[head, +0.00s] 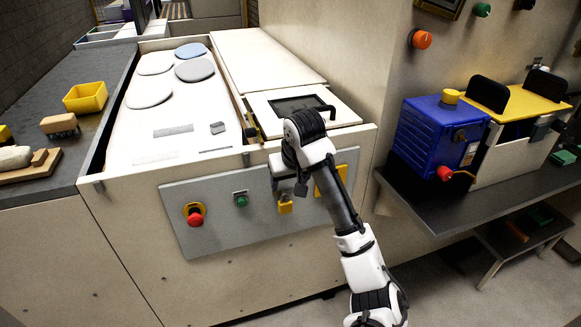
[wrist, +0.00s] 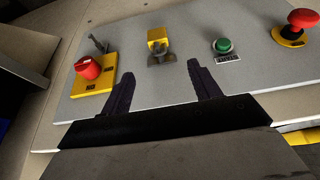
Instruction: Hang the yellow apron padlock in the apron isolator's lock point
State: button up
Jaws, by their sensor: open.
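The yellow padlock (head: 285,207) hangs on the grey control panel, below my gripper in the head view. In the wrist view, where the panel appears inverted, the padlock (wrist: 157,36) has a grey shackle or hook at its lower side. My gripper (wrist: 160,68) is open and empty, its two dark fingers either side of the padlock's line and apart from it. The isolator (wrist: 88,67) has a red knob on a yellow plate, with a grey metal piece beside it that may be the lock point. In the head view the isolator plate (head: 328,181) is partly hidden behind my arm.
A red stop button (head: 195,215) and a green button (head: 241,200) sit left of the padlock on the panel. A blue box (head: 440,135) with a red knob stands on the right shelf. A yellow bin (head: 86,97) sits on the left counter.

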aim_at(285, 202)
jog(key=b+x, duration=0.3)
jog(key=x, duration=1)
jog(key=shift+d+f, duration=0.1)
jog(key=shift+f, duration=0.25)
jog(key=c, duration=1.1)
jog(key=o, duration=1.1)
jog(key=shift+s, duration=0.1)
jog(key=shift+p+v, duration=1.55)
jog(key=shift+v, duration=5.4)
